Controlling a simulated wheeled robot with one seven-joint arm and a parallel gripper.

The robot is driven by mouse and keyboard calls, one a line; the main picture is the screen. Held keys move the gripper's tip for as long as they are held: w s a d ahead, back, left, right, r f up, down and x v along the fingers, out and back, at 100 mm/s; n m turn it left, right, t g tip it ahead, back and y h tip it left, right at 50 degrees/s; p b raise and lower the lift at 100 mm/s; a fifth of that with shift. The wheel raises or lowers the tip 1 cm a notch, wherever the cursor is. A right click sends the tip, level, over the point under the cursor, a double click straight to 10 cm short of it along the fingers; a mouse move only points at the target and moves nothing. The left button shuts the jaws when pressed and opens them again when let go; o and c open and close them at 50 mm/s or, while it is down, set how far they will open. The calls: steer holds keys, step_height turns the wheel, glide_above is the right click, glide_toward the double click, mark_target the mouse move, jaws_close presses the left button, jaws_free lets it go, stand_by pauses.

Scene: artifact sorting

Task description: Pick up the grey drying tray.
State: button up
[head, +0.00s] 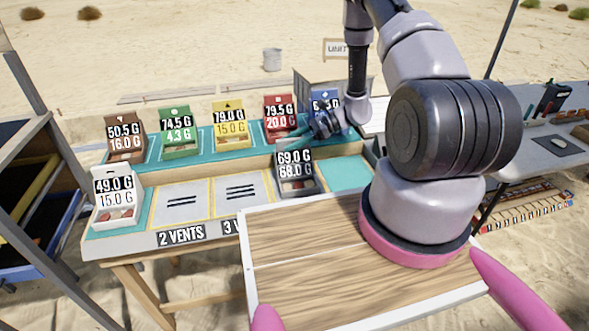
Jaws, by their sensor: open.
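The grey drying tray (297,187) stands in the front row of the teal sorting bench, right of the two grey vent plates. Its raised back panel carries a black-and-white label reading 69.0 G over 68.0 G, and a small reddish piece shows inside it. My gripper (303,132) is open, just above and behind the tray's label, apart from it as far as I can see. Its fingers are small and overlap the red and blue trays behind, so their exact gap is hard to see.
Brown (125,139), green (179,134), yellow (231,127), red (279,121) and blue (325,101) trays stand in the back row. A white tray (115,201) stands front left. Vent plates (181,205) and a bare teal spot (346,174) flank the grey tray.

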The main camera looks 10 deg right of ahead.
steer(key=shift+x, duration=1.05)
jaws_close()
stand_by(0.6)
